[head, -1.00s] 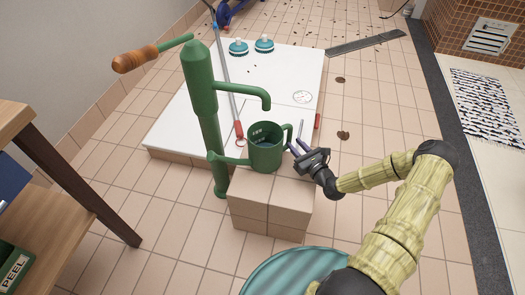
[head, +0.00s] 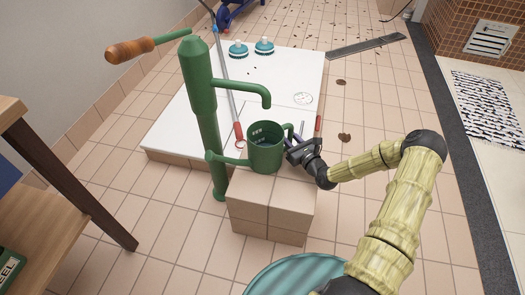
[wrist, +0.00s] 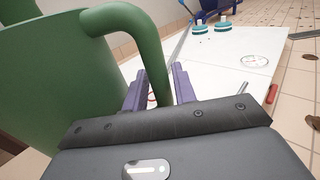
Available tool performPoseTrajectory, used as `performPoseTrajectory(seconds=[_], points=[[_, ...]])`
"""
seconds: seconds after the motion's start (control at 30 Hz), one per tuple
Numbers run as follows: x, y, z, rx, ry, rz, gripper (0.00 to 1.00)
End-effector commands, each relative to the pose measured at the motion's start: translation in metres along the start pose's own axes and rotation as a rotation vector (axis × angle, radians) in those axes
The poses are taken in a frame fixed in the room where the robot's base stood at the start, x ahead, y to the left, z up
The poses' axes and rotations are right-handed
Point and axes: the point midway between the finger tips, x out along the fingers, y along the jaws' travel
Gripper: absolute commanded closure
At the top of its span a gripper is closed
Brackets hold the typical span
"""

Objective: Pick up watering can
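The green watering can (head: 265,158) stands upright on a tiled block (head: 268,207), below the spout of a green hand pump. Its spout points left and its handle (head: 289,131) faces right, toward my gripper. My gripper (head: 293,145) is at the handle side of the can. In the wrist view, the curved handle (wrist: 150,45) comes down between the two purple fingers (wrist: 160,90). The fingers are apart, with a small gap showing left of the handle. The handle's lower end is hidden behind the gripper body.
The green pump (head: 203,105) with a wooden grip stands close left of the can. A wooden shelf (head: 65,190) is at the left. A white platform (head: 180,120) lies behind, with two teal round objects (head: 250,48).

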Motion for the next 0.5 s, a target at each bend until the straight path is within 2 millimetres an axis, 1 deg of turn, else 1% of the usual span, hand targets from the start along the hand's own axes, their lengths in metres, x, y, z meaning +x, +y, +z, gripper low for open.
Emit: performPoseTrajectory(seconds=[0.03,0.13,0.17,0.5], points=[[-0.0001,0.0001,-0.0001,0.0,0.0,0.0,0.77],[-0.0001,0.0001,-0.0002,0.0,0.0,0.0,0.96],[-0.0001,0.0001,-0.0002,0.0,0.0,0.0,1.0],[0.0002,0.0003,0.0013,0.001,-0.003,0.0,1.0]])
